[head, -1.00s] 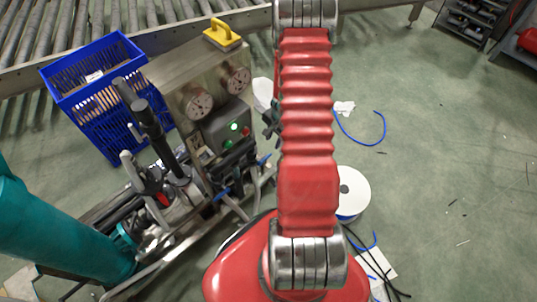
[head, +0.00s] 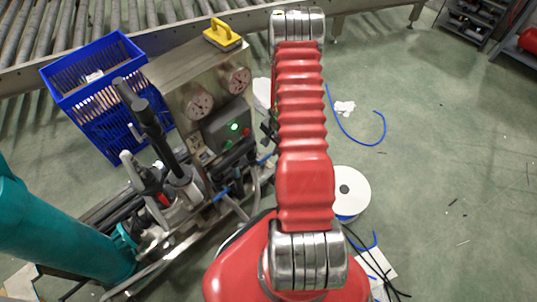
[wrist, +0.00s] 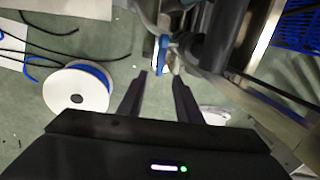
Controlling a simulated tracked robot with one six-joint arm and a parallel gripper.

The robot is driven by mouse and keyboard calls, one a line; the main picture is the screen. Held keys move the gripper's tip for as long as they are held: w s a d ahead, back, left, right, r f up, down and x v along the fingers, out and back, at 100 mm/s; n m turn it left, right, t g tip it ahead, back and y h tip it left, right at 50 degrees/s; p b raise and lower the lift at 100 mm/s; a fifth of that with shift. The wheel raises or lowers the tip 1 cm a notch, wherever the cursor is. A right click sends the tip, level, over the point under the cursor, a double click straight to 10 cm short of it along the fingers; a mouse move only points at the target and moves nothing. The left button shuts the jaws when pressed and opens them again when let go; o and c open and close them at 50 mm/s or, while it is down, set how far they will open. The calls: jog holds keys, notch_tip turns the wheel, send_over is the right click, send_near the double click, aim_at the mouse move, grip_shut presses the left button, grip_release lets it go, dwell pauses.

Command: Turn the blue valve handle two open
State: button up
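In the wrist view a blue valve handle (wrist: 162,50) shows just beyond my fingertips, roughly in line with the gap between them. My gripper (wrist: 160,76) is open, with its two dark fingers apart and nothing between them. In the head view two blue handles show on the machine's front: one lower left (head: 221,195) and one near my arm (head: 265,160). I cannot tell which of them is the handle in the wrist view. My gripper is mostly hidden behind my red arm there; only a dark part shows beside it.
The machine's panel (head: 215,75) has gauges and a yellow grip on top. A dark cylinder (wrist: 222,35) stands close right of the handle. A blue crate (head: 105,85) is behind. A white spool (head: 352,188) and black cables lie on the floor, which is open to the right.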

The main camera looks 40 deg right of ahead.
aim_at(268, 156)
jog(key=shift+w+f, duration=0.25)
jog(key=shift+f, duration=0.95)
jog(key=shift+w+f, duration=0.2)
jog(key=shift+f, duration=0.95)
jog(key=shift+w+f, duration=0.25)
jog(key=shift+f, duration=0.95)
jog(key=shift+c, duration=0.4)
grip_shut()
jog(key=shift+a, duration=0.25)
jog(key=shift+d, duration=0.15)
